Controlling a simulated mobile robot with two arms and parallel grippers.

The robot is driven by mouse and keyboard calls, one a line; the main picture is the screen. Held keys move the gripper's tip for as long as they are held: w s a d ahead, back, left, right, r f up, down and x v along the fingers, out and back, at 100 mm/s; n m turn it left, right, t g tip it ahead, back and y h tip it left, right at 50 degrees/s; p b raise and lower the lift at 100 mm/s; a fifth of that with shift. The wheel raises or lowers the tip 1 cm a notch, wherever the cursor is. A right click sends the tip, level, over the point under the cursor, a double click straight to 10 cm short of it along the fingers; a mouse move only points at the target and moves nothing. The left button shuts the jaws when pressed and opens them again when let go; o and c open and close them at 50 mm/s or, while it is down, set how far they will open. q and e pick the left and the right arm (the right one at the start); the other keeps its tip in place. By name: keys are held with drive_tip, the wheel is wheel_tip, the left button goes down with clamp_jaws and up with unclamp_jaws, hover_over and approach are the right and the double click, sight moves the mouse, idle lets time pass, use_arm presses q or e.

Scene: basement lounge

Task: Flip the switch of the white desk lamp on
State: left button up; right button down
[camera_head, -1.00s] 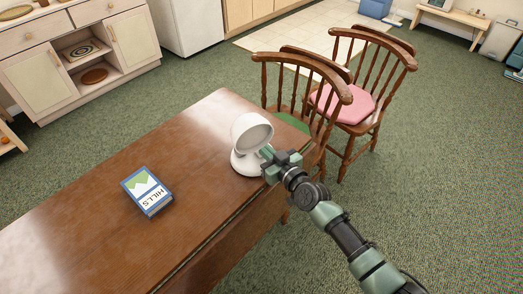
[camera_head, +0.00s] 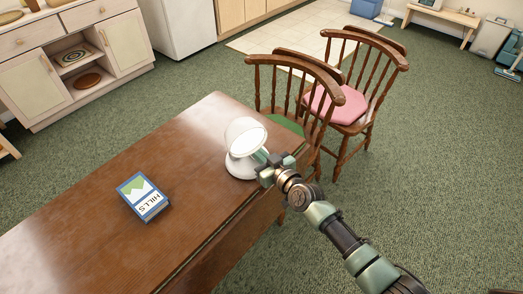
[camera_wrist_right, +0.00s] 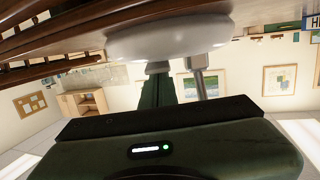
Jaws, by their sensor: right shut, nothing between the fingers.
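The white desk lamp (camera_head: 240,166) stands on the right end of the brown wooden table (camera_head: 110,240). The inside of its round head glows bright white. My right gripper (camera_head: 264,158) is shut and empty, with its fingertips at the right side of the lamp, close to its base. In the right wrist view the lamp's white base (camera_wrist_right: 165,42) fills the top middle, and the shut fingers (camera_wrist_right: 156,80) reach up to it. I cannot tell if they touch it. The switch itself cannot be made out. My left gripper is not in view.
A blue book (camera_head: 143,196) lies on the table left of the lamp. A wooden chair (camera_head: 292,85) stands close behind the lamp, and another with a pink cushion (camera_head: 338,104) stands beyond it. Green carpet to the right is open.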

drive_tip(key=r+p, duration=0.1)
drive_tip(key=r, duration=0.1)
drive_tip(key=r+p, duration=0.2)
drive_tip(key=shift+s+d+r, duration=0.1)
drive_tip(key=shift+s+r, duration=0.05)
drive_tip(key=shift+s, duration=0.05)
drive_tip(key=r+v, duration=0.1)
drive_tip(key=v, duration=0.8)
drive_tip(key=shift+w+r, duration=0.15)
drive_tip(key=shift+r, duration=0.1)
